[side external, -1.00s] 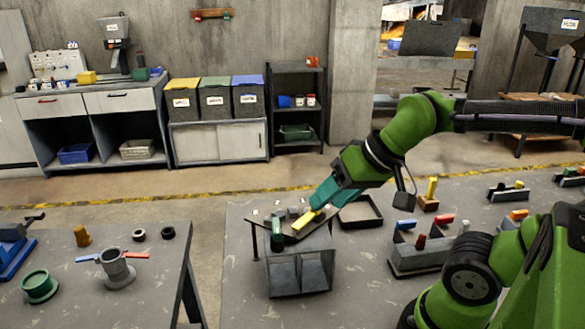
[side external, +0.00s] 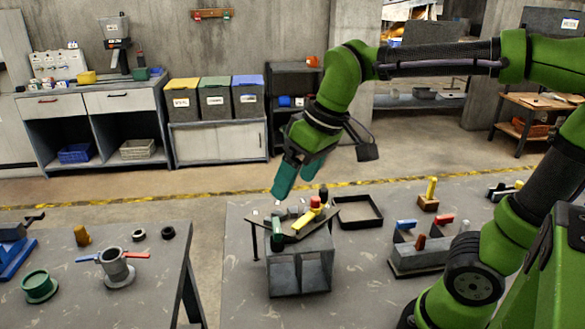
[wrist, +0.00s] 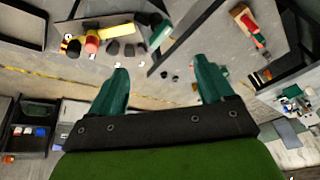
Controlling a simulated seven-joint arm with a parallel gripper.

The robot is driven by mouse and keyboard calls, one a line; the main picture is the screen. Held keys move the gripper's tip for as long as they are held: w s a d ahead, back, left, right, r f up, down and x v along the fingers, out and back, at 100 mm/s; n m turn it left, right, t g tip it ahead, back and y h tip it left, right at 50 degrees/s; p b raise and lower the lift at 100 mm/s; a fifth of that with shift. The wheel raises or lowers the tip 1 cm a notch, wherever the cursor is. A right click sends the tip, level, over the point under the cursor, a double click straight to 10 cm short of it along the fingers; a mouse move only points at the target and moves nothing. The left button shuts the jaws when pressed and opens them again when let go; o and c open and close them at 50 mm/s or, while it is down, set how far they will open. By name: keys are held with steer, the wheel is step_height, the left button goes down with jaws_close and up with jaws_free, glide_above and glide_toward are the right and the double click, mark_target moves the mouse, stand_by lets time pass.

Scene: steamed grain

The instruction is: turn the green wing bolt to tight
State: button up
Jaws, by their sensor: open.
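A small stand (side external: 300,244) with a dark slanted top carries a row of small parts. A dark green piece (side external: 276,232), likely the green wing bolt, is at the row's left end; its wings and its angle are too small to tell. It also shows in the wrist view (wrist: 159,32), above and between my fingers. A yellow bar (side external: 305,221) and a red-topped part (side external: 315,202) are at the right of the row, with grey pieces between. My gripper (side external: 291,186) is open and empty, above the row and apart from the green piece.
A black open tray (side external: 359,225) lies just behind and right of the stand. A grey block with coloured handles (side external: 422,258) is further right. A separate table at left holds a grey fitting (side external: 116,268) and a green ring (side external: 39,286).

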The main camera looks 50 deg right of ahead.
mark_target(276, 225)
steer(key=shift+w+a+r+n+g+h, duration=0.9)
steer(key=shift+w+r+n+g, duration=1)
steer(key=shift+r+n, duration=1.7)
steer(key=shift+n, duration=0.7)
step_height(276, 225, down, 17)
steer(key=shift+s+f, duration=0.1)
steer(key=shift+c, duration=0.3)
steer(key=c, duration=1)
